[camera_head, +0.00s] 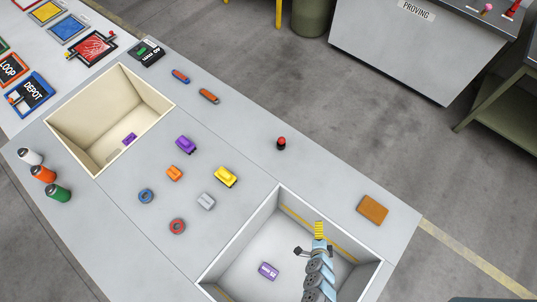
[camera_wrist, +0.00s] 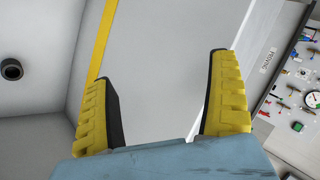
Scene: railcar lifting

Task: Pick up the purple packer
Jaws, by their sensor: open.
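Three purple things show in the head view, and I cannot tell for sure which is the packer. A purple block with pale markings (camera_head: 268,271) lies on the floor of the white bin at the front. A purple car-shaped piece (camera_head: 186,145) stands on the table between the bins. A small purple piece (camera_head: 129,138) lies in the cream bin. My gripper (camera_head: 319,229) is over the white bin near its far side, apart from all three. In the wrist view, my gripper (camera_wrist: 165,85) is open with nothing between its yellow fingers, and no purple thing shows.
The white bin (camera_head: 240,237) and cream bin (camera_head: 68,132) have raised walls. Between them stand a yellow car-shaped piece (camera_head: 225,177), orange and grey blocks and two rings. A red-topped button (camera_head: 281,143) and brown block (camera_head: 373,209) are near the far edge. Bottles (camera_head: 43,174) stand at left.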

